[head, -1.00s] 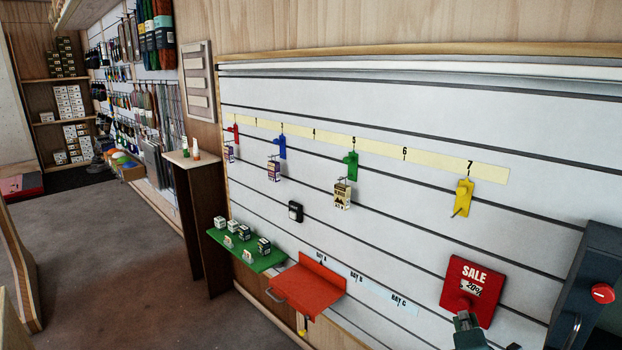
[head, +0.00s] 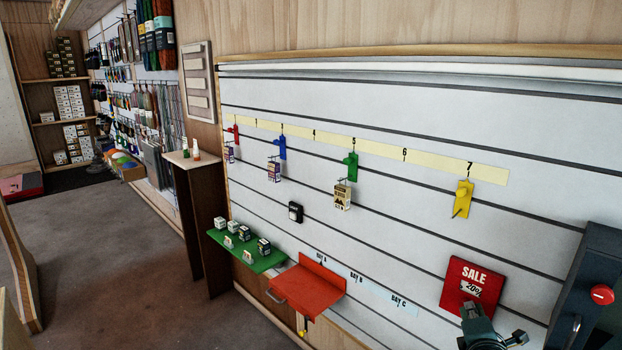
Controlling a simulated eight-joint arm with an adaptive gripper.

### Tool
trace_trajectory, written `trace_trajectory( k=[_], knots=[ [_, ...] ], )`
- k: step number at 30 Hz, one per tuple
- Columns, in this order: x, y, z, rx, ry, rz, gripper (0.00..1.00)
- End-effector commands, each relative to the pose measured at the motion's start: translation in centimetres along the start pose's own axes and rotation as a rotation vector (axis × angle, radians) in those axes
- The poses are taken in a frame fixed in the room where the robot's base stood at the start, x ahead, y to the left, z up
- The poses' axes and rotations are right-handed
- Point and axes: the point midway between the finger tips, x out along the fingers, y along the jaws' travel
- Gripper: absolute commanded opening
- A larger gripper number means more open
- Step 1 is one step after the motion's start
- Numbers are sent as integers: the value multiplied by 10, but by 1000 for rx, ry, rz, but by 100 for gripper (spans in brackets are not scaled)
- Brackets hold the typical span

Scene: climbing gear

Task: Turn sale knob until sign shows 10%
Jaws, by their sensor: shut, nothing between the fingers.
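The red sale sign (head: 458,282) hangs on the slatted wall at the lower right in the head view. It reads "SALE", and the white label under that word appears to show 20%, sitting a little tilted. My gripper (head: 470,311) is in front of the sign's lower part, its fingertips close together with nothing seen between them. The sale knob is hidden behind my gripper. I cannot tell whether the fingers touch it.
A dark box with a red button (head: 602,294) and a handle stands close on the right. A red tray (head: 306,292) and a green shelf (head: 270,262) jut out at lower left. Hooks with tags, such as the yellow one (head: 464,195), stick out above.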

Motion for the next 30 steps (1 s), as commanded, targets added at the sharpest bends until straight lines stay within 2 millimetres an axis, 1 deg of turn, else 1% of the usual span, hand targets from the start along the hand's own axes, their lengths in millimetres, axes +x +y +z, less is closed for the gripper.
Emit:
trace_trajectory(
  k=[3,9,30],
  knots=[
    [8,-1,4,0,-1,0,0],
    [16,0,8,0,0,0,0],
    [17,-1,8,-1,0,0,0]
  ],
)
